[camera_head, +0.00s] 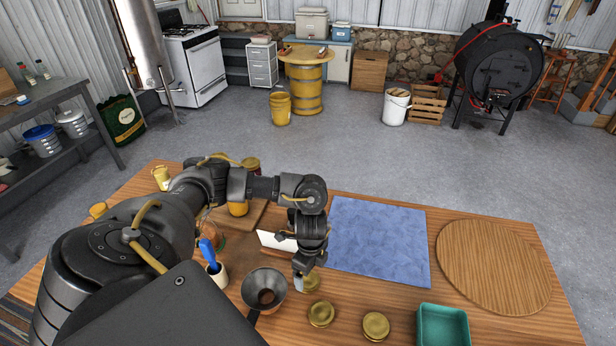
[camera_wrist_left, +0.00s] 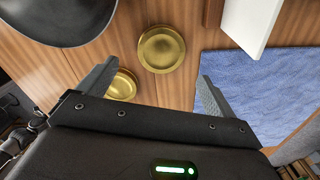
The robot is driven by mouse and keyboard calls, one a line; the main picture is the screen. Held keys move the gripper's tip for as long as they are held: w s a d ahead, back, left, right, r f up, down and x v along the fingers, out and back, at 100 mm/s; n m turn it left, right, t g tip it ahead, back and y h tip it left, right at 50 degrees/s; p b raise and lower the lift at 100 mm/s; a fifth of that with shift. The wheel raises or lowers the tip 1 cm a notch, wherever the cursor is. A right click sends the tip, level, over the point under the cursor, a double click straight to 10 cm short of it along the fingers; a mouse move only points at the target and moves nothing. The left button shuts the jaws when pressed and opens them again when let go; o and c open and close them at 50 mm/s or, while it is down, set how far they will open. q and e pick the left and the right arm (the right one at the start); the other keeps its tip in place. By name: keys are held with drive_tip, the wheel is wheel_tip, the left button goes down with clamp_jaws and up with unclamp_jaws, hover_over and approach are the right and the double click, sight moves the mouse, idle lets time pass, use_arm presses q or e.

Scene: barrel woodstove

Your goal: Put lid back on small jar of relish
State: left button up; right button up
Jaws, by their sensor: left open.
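Several gold lids lie on the wooden table: one (camera_head: 311,282) beside my left gripper, one (camera_head: 321,314) nearer the front, one (camera_head: 376,326) to the right. My left gripper (camera_head: 303,282) is open and points down over the table. In the left wrist view, one lid (camera_wrist_left: 161,49) lies beyond the space between the open fingers (camera_wrist_left: 152,92), and another lid (camera_wrist_left: 123,84) is partly behind the left finger. A jar with yellow contents (camera_head: 238,209) stands partly hidden behind my left arm. I cannot tell which jar is the relish. My right gripper is not in view.
A metal funnel (camera_head: 264,289) stands left of the gripper, with a blue-handled tool in a white cup (camera_head: 218,275) beside it. A blue cloth (camera_head: 378,243), round wooden board (camera_head: 493,267) and teal bin (camera_head: 443,325) lie to the right. A white object (camera_head: 277,241) is behind the gripper.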

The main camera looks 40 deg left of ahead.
sight(310, 281)
use_arm(q)
drive_tip(key=shift+a+f+p, duration=0.15)
drive_tip(key=shift+f+p, duration=0.3)
drive_tip(key=shift+f, duration=2.15)
drive_tip(key=shift+c, duration=0.3)
drive_tip(key=c, duration=1)
